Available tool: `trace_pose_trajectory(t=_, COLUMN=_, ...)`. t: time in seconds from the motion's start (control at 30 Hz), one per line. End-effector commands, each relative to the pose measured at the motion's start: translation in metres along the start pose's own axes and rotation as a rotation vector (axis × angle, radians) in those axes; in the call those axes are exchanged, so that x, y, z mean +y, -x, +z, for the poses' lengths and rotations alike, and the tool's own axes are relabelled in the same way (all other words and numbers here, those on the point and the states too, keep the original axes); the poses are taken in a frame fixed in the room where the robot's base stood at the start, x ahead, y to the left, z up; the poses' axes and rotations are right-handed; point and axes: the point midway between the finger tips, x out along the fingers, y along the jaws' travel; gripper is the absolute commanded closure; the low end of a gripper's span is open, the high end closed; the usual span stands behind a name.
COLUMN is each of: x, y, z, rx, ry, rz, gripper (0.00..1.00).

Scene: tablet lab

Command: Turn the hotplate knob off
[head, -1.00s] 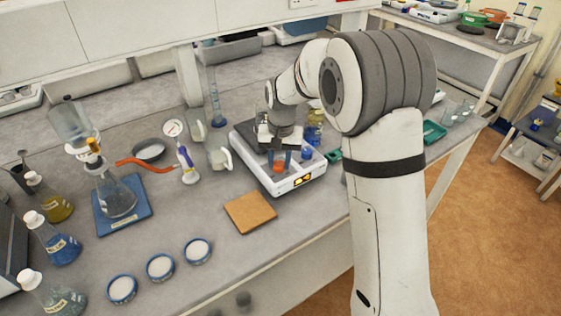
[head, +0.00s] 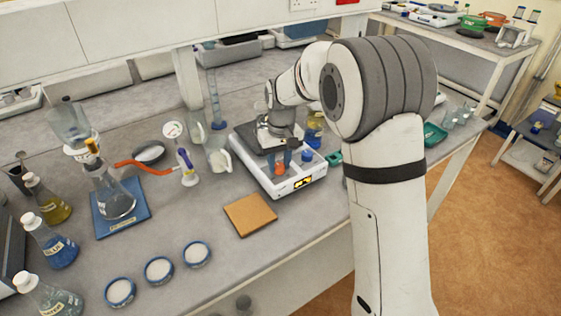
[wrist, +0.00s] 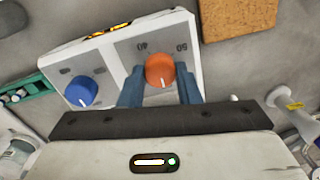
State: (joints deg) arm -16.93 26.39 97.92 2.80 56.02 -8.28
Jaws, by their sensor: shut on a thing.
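The white hotplate (head: 290,186) stands on the bench with its control panel facing the front. My gripper (wrist: 160,82) is shut on the orange knob, one blue-grey finger on each side. The orange knob's white mark points toward my gripper's palm. In the head view the orange knob (head: 281,168) shows just below the fingers, and the blue knob (head: 307,156) is free to its right.
An orange-brown square pad (head: 250,214) lies in front of the hotplate. A glass beaker (head: 218,157) and a stand with a gauge and red hose (head: 187,165) are to its left.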

Motion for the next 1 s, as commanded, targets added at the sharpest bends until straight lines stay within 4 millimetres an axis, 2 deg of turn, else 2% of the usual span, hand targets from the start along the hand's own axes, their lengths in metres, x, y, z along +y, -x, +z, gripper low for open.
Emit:
trace_pose_trajectory(t=0.23, x=0.001, y=0.003, z=-0.002, rx=0.009, ry=0.001, rz=0.002, gripper=0.93)
trace_pose_trajectory(t=0.27, x=0.001, y=0.003, z=-0.002, rx=0.009, ry=0.001, rz=0.002, gripper=0.68)
trace_pose_trajectory(t=0.5, x=0.000, y=0.002, z=-0.001, rx=0.005, ry=0.000, rz=0.001, gripper=0.49)
trace_pose_trajectory(t=0.77, x=0.000, y=0.002, z=-0.001, rx=0.002, ry=0.000, rz=0.001, gripper=0.48)
trace_pose_trajectory(t=0.87, x=0.000, y=0.010, z=-0.001, rx=0.005, ry=0.000, rz=0.001, gripper=0.48)
trace_pose_trajectory(t=1.0, x=0.000, y=0.033, z=-0.002, rx=0.007, ry=0.000, rz=0.001, gripper=0.48)
